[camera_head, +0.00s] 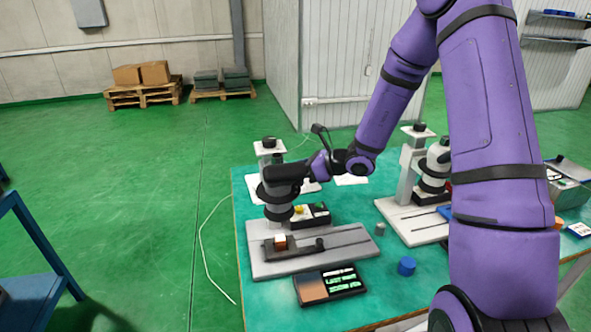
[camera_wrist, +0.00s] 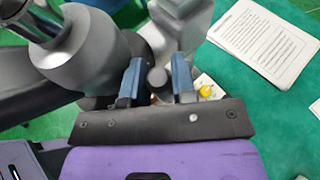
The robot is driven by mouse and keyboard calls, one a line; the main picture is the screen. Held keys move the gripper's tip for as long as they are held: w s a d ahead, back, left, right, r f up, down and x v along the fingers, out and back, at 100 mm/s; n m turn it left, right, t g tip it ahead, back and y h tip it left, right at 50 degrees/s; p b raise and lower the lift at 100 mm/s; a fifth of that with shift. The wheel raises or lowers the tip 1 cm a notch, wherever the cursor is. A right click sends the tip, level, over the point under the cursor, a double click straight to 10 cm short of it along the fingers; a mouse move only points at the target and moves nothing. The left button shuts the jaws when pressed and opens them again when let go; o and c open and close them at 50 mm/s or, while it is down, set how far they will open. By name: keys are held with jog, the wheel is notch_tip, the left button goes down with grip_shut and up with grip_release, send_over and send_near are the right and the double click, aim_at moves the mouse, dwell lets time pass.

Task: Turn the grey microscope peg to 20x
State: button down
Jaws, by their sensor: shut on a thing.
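The near-left microscope (camera_head: 315,251) stands on the table with a flat grey base, dark rings on its body and a small copper-and-white piece (camera_head: 280,242) on its stage. Its grey body fills the upper left of the wrist view (camera_wrist: 85,55). My gripper (camera_wrist: 156,82) reaches in from the right at the microscope's upper body. Its two blue fingers are shut on the short grey peg (camera_wrist: 157,77), one on each side. In the head view my gripper hides the peg. Any zoom marks near the peg are not readable.
A blue cylinder (camera_head: 406,266) and small grey cylinder (camera_head: 380,229) stand right of the base. A second microscope (camera_head: 405,180) stands further right. A printed sheet (camera_wrist: 265,38) lies behind.

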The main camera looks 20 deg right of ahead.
jog(key=shift+s+m+t+h, duration=0.25)
jog(key=shift+m+t+h, duration=0.05)
jog(key=shift+d, duration=0.1)
jog(key=c, duration=1.2)
grip_release()
jog(key=shift+s, duration=0.1)
jog(key=v, duration=1)
jog(key=shift+s+d+r, duration=0.15)
jog(key=shift+s+d, duration=0.05)
jog(key=shift+s, duration=0.1)
